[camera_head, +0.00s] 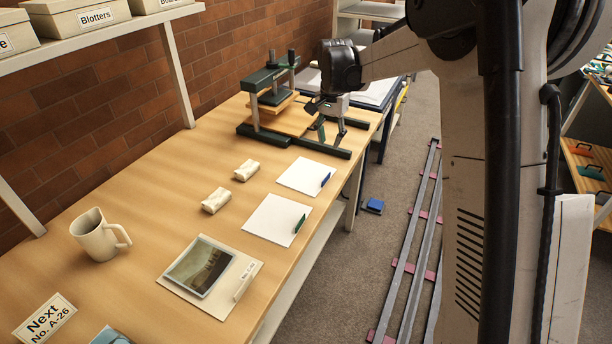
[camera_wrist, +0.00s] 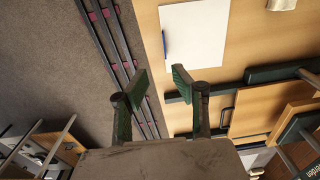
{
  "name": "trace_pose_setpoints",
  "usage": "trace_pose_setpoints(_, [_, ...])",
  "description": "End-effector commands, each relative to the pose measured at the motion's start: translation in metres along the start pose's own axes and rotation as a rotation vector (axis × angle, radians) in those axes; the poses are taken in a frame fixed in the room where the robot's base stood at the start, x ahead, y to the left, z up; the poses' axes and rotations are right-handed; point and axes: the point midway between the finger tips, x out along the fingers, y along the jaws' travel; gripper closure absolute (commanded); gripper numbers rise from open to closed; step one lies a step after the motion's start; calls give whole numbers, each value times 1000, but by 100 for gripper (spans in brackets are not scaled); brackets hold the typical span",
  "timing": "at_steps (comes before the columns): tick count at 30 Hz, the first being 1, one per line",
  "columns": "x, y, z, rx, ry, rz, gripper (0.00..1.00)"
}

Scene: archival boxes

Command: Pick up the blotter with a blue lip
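The blotter with a blue lip (camera_head: 300,175) is a white sheet lying flat on the wooden table, with its blue lip (camera_head: 326,180) at the right edge. In the wrist view, the blotter (camera_wrist: 197,35) lies beyond the fingertips, its blue lip (camera_wrist: 164,44) facing left. My gripper (camera_head: 330,131) is above the table's right edge, beyond the blotter and beside the press. In the wrist view, my gripper (camera_wrist: 161,84) has its two green-padded fingers spread apart with nothing between them. A similar white blotter (camera_head: 272,219) with a green lip lies nearer on the table.
A dark green press (camera_head: 262,87) with wooden boards stands close to my gripper. Two small pale blocks (camera_head: 246,170) (camera_head: 216,201), a mug (camera_head: 96,236) and a framed photo (camera_head: 200,267) sit on the table. A blue object (camera_head: 374,205) and rails (camera_head: 415,240) are on the floor.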

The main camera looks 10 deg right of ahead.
Motion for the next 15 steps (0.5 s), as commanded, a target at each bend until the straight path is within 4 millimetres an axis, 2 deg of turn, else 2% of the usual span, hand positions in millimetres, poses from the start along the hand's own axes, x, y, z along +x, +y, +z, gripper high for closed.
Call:
trace_pose_setpoints(1, [9,-3,-4,8,-7,6,75])
trace_pose_setpoints(8, [30,-8,-10,29,-20,16,75])
trace_pose_setpoints(15, [71,-7,-9,28,-20,16,75])
